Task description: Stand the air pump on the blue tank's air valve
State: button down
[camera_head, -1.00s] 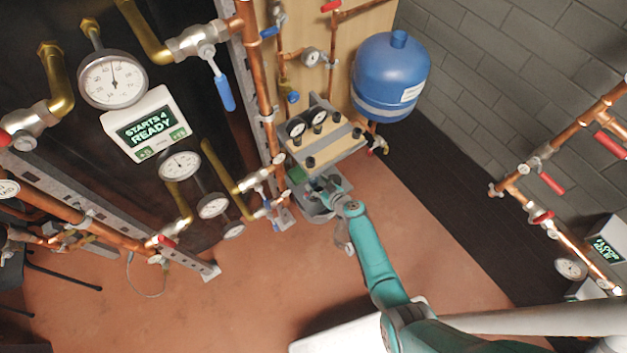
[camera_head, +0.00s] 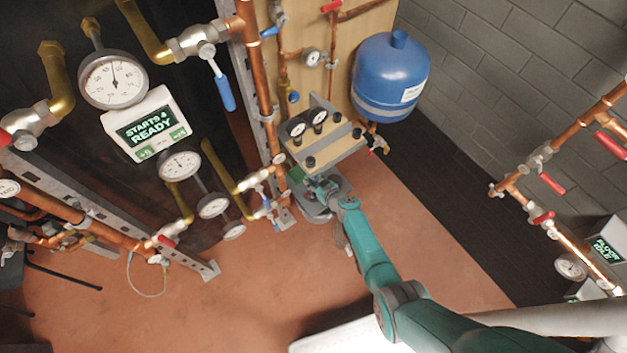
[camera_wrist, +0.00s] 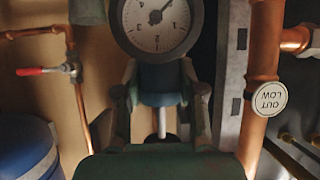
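The blue tank (camera_head: 392,78) hangs on the wooden board, upper middle in the head view, with a short blue neck (camera_head: 399,39) on top. Part of it shows at the lower left of the wrist view (camera_wrist: 28,150). I cannot make out which fitting is its air valve. In the wrist view, my gripper (camera_wrist: 162,85) has its fingers on both sides of the blue collar of the air pump (camera_wrist: 162,82), seemingly pressed against it. The pump's round dial and a thin pale rod show there too. In the head view, my gripper (camera_head: 319,184) is below the shelf; the pump is hard to make out.
A wooden shelf (camera_head: 335,150) with two gauges and dark knobs stands just above my gripper. Copper pipes (camera_head: 263,90) and valves rise on its left. A pipe with an upside-down tag (camera_wrist: 270,98) is close at the right of the wrist view. The floor (camera_head: 240,290) in front is clear.

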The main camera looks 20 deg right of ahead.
jog(key=shift+r, duration=2.05)
